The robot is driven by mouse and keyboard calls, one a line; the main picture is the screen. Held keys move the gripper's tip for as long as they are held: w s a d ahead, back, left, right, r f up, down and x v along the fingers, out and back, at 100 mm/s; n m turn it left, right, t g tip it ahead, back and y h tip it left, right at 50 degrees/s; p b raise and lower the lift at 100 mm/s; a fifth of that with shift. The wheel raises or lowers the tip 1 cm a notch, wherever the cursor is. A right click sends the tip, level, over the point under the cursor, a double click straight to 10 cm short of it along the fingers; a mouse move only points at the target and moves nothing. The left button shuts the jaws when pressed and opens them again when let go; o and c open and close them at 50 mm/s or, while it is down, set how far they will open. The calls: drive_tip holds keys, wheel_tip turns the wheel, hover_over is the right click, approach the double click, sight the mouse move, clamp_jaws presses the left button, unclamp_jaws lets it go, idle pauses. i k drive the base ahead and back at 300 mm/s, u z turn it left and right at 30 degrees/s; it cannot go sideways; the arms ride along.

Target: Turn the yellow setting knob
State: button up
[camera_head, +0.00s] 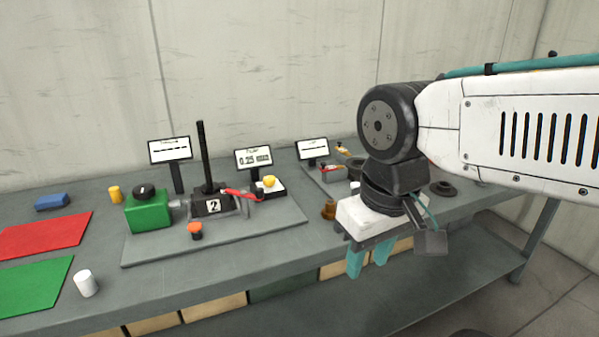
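A round yellow knob (269,181) sits on a small white and black box, in front of a display reading 0.25 (253,158). I take it to be the setting knob. My gripper (367,264) hangs over the bench's front edge, to the right of the knob and nearer the camera. Its two teal fingers point down, apart, with nothing seen between them. The gripper is well clear of the knob. A separate yellow cylinder (115,194) stands at the back left.
A grey plate (157,250) bears a green box with a black knob (149,216), a jack marked 2 (213,205) with a tall black rod, and an orange knob (195,230). Red and green mats (45,236) and a white cylinder (85,283) are at left. Brown parts (329,209) stand near my gripper.

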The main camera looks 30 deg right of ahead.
sight(268, 181)
drive_tip(key=z, duration=0.2)
drive_tip(key=i, duration=1)
